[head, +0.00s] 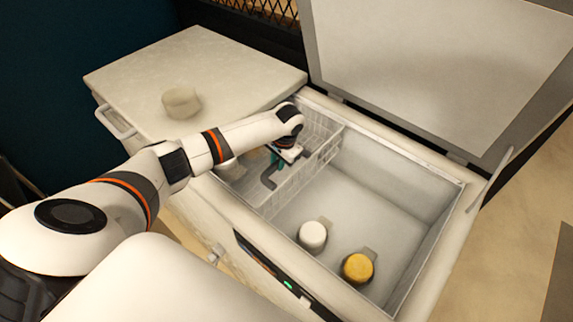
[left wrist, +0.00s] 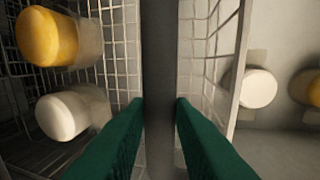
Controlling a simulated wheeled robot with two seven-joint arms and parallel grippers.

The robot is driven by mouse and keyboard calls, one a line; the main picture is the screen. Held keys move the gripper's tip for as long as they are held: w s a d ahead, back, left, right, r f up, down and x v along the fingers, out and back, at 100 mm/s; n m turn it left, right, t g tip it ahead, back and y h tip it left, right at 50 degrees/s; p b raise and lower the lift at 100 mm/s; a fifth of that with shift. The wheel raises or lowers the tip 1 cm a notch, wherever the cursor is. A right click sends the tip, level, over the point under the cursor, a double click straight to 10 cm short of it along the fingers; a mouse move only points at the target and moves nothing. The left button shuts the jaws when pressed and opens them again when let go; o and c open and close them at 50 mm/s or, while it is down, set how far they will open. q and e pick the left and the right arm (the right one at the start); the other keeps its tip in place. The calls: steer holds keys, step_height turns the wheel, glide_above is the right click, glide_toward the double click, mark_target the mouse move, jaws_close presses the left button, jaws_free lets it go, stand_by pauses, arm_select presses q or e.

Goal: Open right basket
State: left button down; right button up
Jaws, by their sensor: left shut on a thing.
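A white wire basket (head: 318,160) sits in the left part of the open chest freezer (head: 440,178). A grey handle (head: 268,180) shows at the basket, under my left gripper (head: 278,158). In the left wrist view, the green fingers of my left gripper (left wrist: 160,105) are shut on the grey handle bar (left wrist: 160,60), which runs between them. Wire mesh (left wrist: 118,40) shows on both sides of the bar. A yellow-topped jar (left wrist: 45,36) and a white-topped jar (left wrist: 65,115) are left of the bar. My right gripper is not in view.
A white-topped jar (head: 312,235) and a yellow-topped jar (head: 357,267) stand on the freezer floor, right of the basket. The raised lid (head: 430,60) stands at the back. The closed left lid (head: 225,70) bears a pale round object (head: 181,102).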

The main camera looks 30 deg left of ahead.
arm_select(q)
steer(key=c, duration=1.3)
jaws_free()
steer(key=shift+d, duration=0.1)
steer(key=shift+o, duration=0.2)
steer(key=shift+r, duration=0.1)
steer(key=v, duration=1.1)
steer(key=shift+r+b, duration=0.4)
